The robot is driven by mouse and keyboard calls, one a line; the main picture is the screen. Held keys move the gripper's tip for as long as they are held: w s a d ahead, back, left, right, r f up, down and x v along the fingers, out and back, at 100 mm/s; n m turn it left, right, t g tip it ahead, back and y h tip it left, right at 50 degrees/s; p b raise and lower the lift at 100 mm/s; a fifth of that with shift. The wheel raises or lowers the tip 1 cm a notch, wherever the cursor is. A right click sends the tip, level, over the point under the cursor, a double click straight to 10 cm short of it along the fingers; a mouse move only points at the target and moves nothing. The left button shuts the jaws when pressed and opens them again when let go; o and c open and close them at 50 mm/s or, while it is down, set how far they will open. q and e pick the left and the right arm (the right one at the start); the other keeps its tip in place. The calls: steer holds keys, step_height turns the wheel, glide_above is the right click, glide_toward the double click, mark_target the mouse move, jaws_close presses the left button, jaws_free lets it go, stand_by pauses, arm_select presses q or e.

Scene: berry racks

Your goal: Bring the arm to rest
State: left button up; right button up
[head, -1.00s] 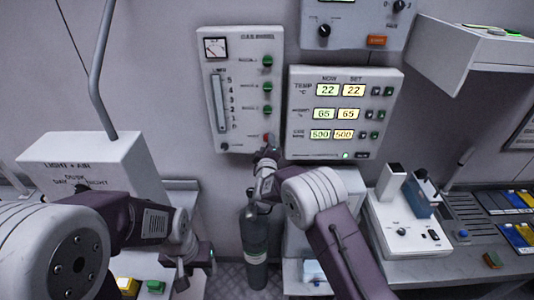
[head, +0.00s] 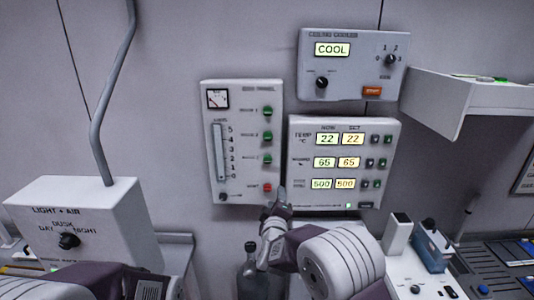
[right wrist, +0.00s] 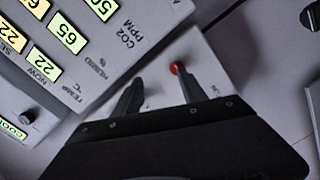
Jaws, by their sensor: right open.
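My right arm reaches up from the bottom of the head view. Its gripper (head: 279,200) is in front of the wall, by the lower right corner of the gas panel (head: 241,100). In the right wrist view the gripper (right wrist: 158,90) is open, with nothing between its two dark fingers. The panel's red button (head: 267,187) is close to the fingertips; it also shows in the right wrist view (right wrist: 176,68), beyond one finger. I cannot tell whether anything touches. Part of my left arm shows at the bottom left of the head view; its gripper is out of view.
The climate panel (head: 343,118) with lit numbers is right of the gripper, very near. A ceiling cooler box (head: 350,92) hangs above. A light and air box (head: 85,215) stands left, a shelf (head: 460,95) juts out right. A dark gas bottle (head: 250,270) stands below.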

steer(key=d+r+m+h, duration=0.2)
steer(key=d+r, duration=0.3)
steer(key=d, duration=0.5)
steer(key=s+d+f+m+g+y+b, duration=0.1)
steer(key=s+d+f+g+y+b, duration=0.1)
steer(key=s+d+f+g, duration=0.45)
steer(key=s+f+m+g, duration=0.4)
steer(key=s+f, duration=0.4)
steer(key=s, duration=0.6)
steer(key=s+a+f+m+g+y, duration=0.1)
steer(key=s+f+m+g, duration=0.4)
steer(key=s, duration=0.9)
step_height(320, 180, down, 3)
steer(key=shift+s+r, duration=0.1)
steer(key=shift+s, duration=0.2)
steer(key=shift+a, duration=0.1)
